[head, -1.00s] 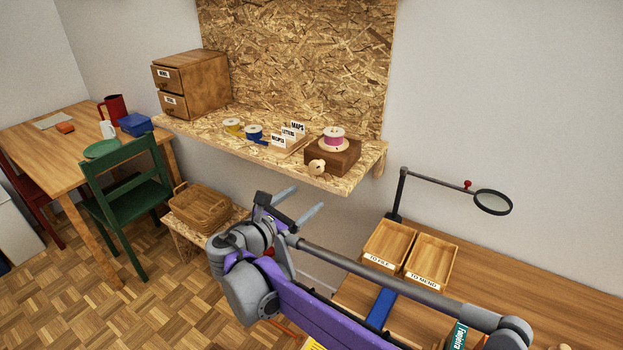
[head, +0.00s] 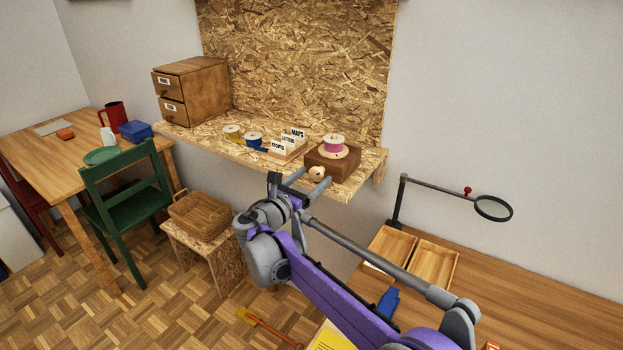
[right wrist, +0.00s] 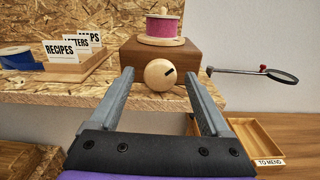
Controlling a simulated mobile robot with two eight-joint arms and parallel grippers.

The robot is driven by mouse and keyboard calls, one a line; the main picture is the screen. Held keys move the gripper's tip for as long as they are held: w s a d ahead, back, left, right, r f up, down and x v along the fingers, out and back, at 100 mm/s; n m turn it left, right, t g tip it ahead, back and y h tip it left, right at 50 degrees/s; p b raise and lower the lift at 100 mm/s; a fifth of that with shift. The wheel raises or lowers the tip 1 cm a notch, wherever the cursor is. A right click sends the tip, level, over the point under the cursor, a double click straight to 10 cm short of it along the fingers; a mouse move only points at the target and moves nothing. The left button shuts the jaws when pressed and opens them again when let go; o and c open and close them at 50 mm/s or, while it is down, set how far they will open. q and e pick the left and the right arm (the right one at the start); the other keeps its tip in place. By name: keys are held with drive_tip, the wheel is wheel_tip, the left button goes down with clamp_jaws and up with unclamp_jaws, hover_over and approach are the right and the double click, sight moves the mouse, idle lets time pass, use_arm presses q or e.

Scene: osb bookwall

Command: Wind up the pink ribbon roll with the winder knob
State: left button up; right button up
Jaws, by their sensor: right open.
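The pink ribbon roll (head: 334,145) sits on top of the brown wooden winder box (head: 333,165) at the right end of the OSB shelf. It also shows in the right wrist view (right wrist: 162,28). The round, pale wooden winder knob (head: 317,173) is on the front of the box; in the right wrist view the knob (right wrist: 159,75) has a dark slanted mark. My right gripper (head: 307,184) is open, its fingers pointing at the knob. In the right wrist view the knob appears between the fingertips (right wrist: 157,73); I cannot tell whether it lies within their reach. My left gripper is out of view.
On the shelf (head: 215,143), a card holder (head: 290,146) with labelled dividers and blue (head: 254,140) and yellow (head: 232,132) rolls stand left of the box. A magnifier (head: 492,208) on an arm rises from the desk at right. Wooden trays (head: 433,262) lie below.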

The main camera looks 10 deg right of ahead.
clamp_jaws()
idle(0.5)
drive_tip(key=shift+m, duration=0.4)
drive_tip(key=m+p, duration=0.1)
drive_tip(key=m, duration=0.1)
drive_tip(key=shift+m, duration=0.3)
drive_tip(key=shift+m+p, duration=0.75)
drive_tip(key=shift+m, duration=1.15)
unclamp_jaws()
